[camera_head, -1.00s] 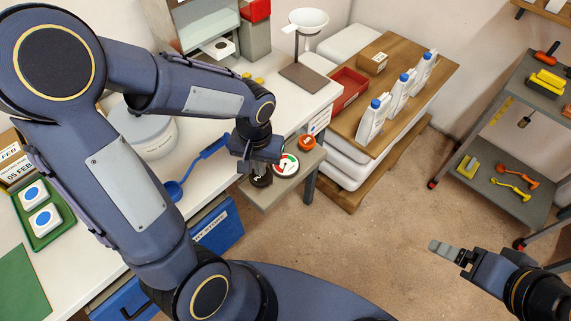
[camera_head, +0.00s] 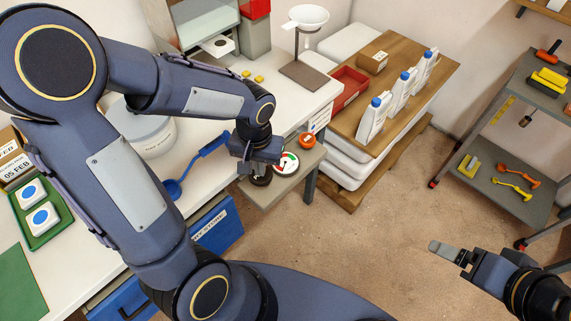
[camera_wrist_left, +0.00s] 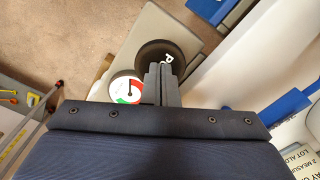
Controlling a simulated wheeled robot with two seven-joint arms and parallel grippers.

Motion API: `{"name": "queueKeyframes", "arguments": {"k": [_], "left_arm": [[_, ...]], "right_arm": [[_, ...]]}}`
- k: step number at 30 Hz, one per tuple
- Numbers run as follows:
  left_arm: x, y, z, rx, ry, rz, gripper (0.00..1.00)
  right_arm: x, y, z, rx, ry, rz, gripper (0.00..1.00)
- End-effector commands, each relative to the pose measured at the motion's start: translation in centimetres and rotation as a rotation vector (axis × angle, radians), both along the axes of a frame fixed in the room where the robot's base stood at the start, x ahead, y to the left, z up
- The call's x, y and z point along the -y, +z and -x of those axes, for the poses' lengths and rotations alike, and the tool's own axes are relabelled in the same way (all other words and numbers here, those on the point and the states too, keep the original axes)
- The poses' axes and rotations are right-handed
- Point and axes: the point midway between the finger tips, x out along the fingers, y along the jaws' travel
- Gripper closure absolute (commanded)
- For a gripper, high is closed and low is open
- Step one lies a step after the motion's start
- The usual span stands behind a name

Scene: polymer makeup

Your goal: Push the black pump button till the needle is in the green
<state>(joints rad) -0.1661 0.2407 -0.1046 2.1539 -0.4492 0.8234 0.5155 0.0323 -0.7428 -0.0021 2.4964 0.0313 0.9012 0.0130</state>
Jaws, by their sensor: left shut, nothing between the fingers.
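The black pump button (camera_wrist_left: 158,54) is a round dark knob with white lettering. In the head view the button (camera_head: 261,178) is partly covered by my left gripper (camera_head: 258,169). In the wrist view the left gripper's fingers (camera_wrist_left: 163,72) are together and empty, with their tips over the button's edge; I cannot tell whether they touch it. The round white gauge (camera_wrist_left: 125,89) with red and green bands sits beside the button, and also shows in the head view (camera_head: 287,164). The needle's exact reading is too small to tell. My right gripper (camera_head: 445,249) is far right, away from the pump.
A small grey side shelf (camera_head: 290,187) carries the pump and an orange round item (camera_head: 307,140). A blue scoop (camera_head: 198,164) lies on the white bench to the left. White bottles (camera_head: 374,117) stand on a wooden-topped table at right. Open floor lies in front.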

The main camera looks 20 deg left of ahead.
Motion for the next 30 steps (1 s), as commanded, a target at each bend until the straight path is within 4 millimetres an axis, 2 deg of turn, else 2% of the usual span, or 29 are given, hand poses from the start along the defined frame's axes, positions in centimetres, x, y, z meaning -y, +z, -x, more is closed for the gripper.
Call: {"name": "queueKeyframes", "arguments": {"k": [15,23,30], "left_arm": [[0.0,-3.0,0.1,-0.002,0.000,-0.001,1.00],[0.0,-2.5,0.1,-0.002,0.000,-0.001,1.00],[0.0,-0.5,0.1,-0.002,0.001,-0.001,1.00]], "right_arm": [[0.0,-2.6,0.0,0.000,0.000,0.000,0.15],[0.0,-2.2,0.0,0.000,0.000,0.000,0.15],[0.0,-0.5,0.0,0.000,0.000,0.000,0.15]]}}
